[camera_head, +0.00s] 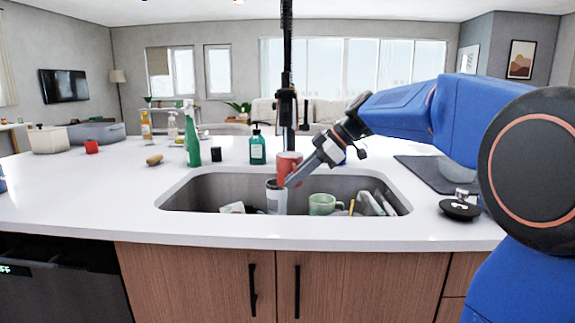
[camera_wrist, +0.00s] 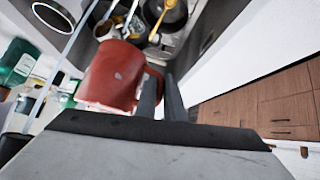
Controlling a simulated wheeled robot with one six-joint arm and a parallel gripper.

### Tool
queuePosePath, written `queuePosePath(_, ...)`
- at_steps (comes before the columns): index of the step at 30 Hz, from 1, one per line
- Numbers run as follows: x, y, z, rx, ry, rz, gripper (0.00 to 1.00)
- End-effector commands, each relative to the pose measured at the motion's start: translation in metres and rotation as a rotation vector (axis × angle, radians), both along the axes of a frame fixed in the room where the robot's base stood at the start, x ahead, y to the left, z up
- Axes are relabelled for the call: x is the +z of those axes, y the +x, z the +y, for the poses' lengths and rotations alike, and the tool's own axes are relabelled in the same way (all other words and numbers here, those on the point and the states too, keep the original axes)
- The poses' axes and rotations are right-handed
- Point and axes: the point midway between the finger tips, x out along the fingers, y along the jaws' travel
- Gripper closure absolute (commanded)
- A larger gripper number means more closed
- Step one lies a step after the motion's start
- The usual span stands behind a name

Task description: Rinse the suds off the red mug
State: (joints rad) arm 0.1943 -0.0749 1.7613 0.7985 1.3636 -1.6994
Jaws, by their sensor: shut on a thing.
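The red mug (camera_head: 288,164) is held up at the back edge of the sink, in front of the black faucet (camera_head: 287,105). In the wrist view the mug (camera_wrist: 110,75) fills the upper left, with a pale spot on its side and whitish patches along its lower edge that may be suds. My gripper (camera_wrist: 166,90) is shut at the mug's handle side; in the head view my gripper (camera_head: 292,181) reaches in from the right. The sink (camera_head: 190,190) lies below. I cannot see whether water is running or into the mug.
In the sink stand a white-and-dark cup (camera_head: 276,197), a green mug (camera_head: 322,204) and several other dishes. Behind it are a green bottle (camera_head: 257,148) and a green spray bottle (camera_head: 191,140). The counter at left front is clear.

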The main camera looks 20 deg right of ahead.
Motion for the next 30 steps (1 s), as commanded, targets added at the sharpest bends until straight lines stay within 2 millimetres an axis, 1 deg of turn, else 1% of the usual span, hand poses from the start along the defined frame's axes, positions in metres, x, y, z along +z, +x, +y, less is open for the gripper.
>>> queuePosePath(16, 0.002, -0.001, 0.001, 0.000, 0.000, -0.001, 1.00)
queuePosePath(20, 0.006, -0.006, 0.002, 0.000, 0.000, -0.001, 1.00)
queuePosePath(30, 0.022, -0.025, 0.009, 0.001, -0.001, -0.002, 1.00)
